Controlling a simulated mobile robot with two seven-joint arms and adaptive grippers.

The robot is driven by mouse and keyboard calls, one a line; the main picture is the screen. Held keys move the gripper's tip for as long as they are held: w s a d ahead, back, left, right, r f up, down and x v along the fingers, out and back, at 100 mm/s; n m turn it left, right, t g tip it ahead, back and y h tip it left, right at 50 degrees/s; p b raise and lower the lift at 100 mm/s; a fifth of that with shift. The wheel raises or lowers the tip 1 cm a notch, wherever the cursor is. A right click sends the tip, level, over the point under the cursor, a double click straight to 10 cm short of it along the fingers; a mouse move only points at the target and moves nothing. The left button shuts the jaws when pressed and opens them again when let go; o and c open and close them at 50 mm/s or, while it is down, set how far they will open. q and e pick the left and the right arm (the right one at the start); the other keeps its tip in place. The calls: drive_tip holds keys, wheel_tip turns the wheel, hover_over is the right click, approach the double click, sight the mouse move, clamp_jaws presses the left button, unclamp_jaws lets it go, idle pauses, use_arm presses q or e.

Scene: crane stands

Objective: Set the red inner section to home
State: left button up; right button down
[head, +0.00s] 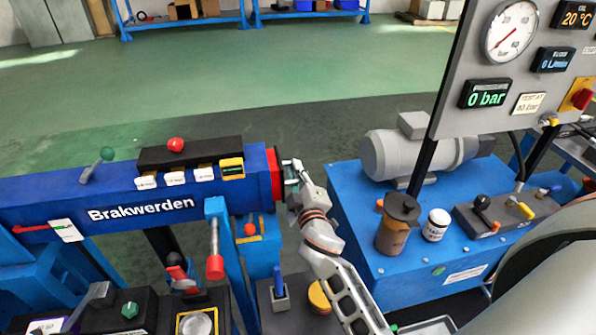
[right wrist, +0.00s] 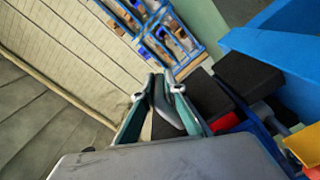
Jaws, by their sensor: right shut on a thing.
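The red inner section (head: 274,174) shows as a short red end at the right end of the blue beam (head: 150,205) marked "Brakwerden". Only a narrow band of it stands out of the beam. My right gripper (head: 290,170) is at this end, its fingers closed on a part at the end face. The fingers hide the exact contact. In the right wrist view, my right gripper (right wrist: 164,84) shows its fingers close together, with a dark part between them. Red (right wrist: 226,122) shows just beside them. My left gripper is not in view.
A blue pump unit with a grey motor (head: 390,152) stands right of the beam. A gauge panel (head: 487,60) above it reads 0 bar. Control boxes with a green knob (head: 130,309) stand below the beam. Open green floor lies behind.

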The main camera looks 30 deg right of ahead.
sight(297, 183)
drive_tip(key=shift+a, duration=0.45)
drive_tip(key=c, duration=2.1)
unclamp_jaws()
drive_tip(key=shift+w, duration=0.1)
drive_tip(key=shift+d, duration=0.15)
drive_tip(key=v, duration=0.7)
drive_tip(key=shift+s, duration=0.3)
